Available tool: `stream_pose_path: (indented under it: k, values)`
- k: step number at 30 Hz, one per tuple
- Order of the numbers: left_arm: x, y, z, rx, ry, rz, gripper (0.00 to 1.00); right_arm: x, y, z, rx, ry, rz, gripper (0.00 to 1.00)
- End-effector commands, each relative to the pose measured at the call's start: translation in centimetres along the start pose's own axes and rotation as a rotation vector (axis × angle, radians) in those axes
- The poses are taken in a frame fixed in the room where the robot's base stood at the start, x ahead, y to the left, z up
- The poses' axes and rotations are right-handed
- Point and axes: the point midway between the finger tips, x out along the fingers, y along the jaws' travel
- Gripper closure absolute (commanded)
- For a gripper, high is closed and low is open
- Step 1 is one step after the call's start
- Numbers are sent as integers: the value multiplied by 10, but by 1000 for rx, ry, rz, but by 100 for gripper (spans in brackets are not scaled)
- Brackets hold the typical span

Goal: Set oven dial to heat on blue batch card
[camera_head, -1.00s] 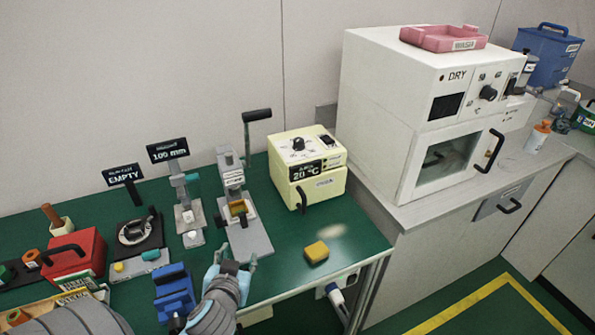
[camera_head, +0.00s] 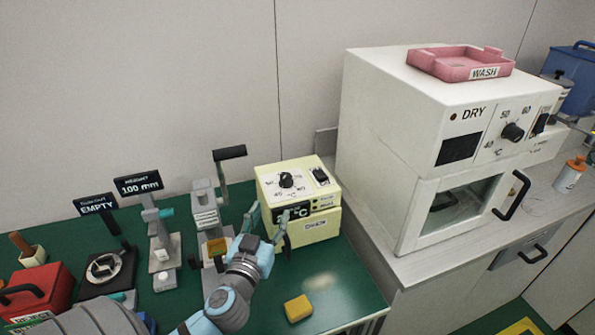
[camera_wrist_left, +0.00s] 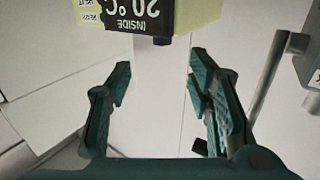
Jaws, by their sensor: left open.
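A small yellow oven (camera_head: 325,222) stands on the green bench, with a black dial (camera_head: 286,180) on its sloped top panel and a 20 °C display (camera_head: 293,213). A larger white oven marked DRY (camera_head: 385,130) also has a black dial (camera_head: 513,131), with 40, 50 and 60 marks around it. My left gripper (camera_head: 270,228) is open and empty in front of the yellow oven, below its dial. In the left wrist view, the open fingers (camera_wrist_left: 160,85) point toward the display (camera_wrist_left: 140,12), apart from it. I cannot make out a blue batch card. My right gripper is not in view.
A pink WASH tray (camera_head: 440,67) sits on the white oven. A yellow block (camera_head: 298,308) lies near the bench's front edge. The bench right of the gripper is mostly clear.

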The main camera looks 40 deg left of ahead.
Motion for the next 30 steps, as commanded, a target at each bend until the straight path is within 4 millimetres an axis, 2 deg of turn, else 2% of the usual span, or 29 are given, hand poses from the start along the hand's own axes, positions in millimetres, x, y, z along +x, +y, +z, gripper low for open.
stream_pose_path:
  k: [5, 11, 18, 24, 30]
  values:
    - [24, 0, -2, 1, 2, -1, 53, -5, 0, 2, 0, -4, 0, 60]
    - [71, 0, -2, 0, 1, -2, 53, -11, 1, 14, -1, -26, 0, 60]
    - [118, -1, -1, 0, 0, -2, 53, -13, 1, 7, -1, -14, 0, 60]
    - [140, 0, 0, 0, 0, -1, 53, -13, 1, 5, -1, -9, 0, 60]
    - [143, 0, 0, 0, -1, -1, 53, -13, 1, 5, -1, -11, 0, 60]
